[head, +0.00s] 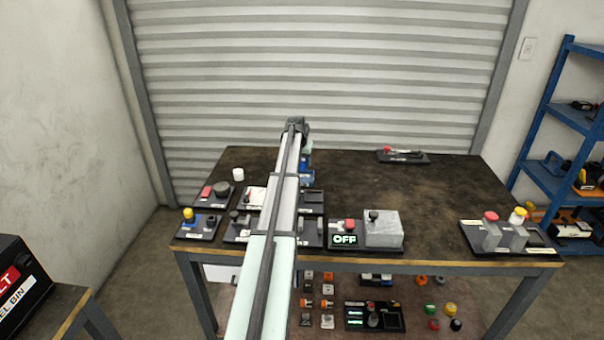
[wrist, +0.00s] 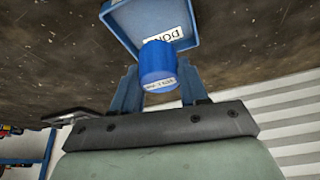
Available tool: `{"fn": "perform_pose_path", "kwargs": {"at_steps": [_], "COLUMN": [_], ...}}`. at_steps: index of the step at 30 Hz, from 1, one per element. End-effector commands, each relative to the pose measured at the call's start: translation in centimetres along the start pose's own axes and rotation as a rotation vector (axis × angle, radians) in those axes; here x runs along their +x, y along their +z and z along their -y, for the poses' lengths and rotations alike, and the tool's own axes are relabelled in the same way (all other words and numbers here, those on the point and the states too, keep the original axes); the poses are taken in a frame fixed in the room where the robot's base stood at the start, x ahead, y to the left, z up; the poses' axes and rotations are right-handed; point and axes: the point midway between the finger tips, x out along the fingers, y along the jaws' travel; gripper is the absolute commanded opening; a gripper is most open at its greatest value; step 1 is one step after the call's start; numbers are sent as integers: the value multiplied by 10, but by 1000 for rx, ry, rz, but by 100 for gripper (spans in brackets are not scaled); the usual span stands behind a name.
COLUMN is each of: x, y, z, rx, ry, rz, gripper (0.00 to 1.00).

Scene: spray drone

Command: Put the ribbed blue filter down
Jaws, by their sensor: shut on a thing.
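The blue filter (wrist: 157,64) is a short blue cylinder with a white printed label near its lower edge in the wrist view. Its ribs cannot be made out at this size. My gripper (wrist: 160,84) is shut on it, with one blue finger on each side. A blue square tray (wrist: 188,32) with raised walls and a partly hidden white label lies just beyond the filter. I cannot tell whether the filter touches the tray. In the head view, my arm hides most of this spot; some blue (head: 307,178) shows just right of the arm.
The dark worktable (head: 420,190) has a wide clear area right of my arm. An OFF box (head: 382,228), a station with red and yellow knobs (head: 505,234) and several small black stations (head: 200,226) line its front and left. A black tray (head: 403,157) lies at the back.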

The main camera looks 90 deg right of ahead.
Motion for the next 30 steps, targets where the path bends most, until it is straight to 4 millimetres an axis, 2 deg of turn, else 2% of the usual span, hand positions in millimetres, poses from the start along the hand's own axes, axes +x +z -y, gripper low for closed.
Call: {"fn": "perform_pose_path", "kwargs": {"at_steps": [1, 8, 15, 28, 29, 30], "x": [7, 24, 49, 53, 53, 53], "y": [4, 10, 20, 22, 22, 22], "z": [0, 0, 0, 0, 0, 0], "rx": [0, 1, 1, 2, 2, 2], "ry": [0, 1, 1, 0, 0, 0], "rz": [1, 0, 0, -1, -1, -1], "gripper": [9, 9, 9, 9, 46, 50]}}
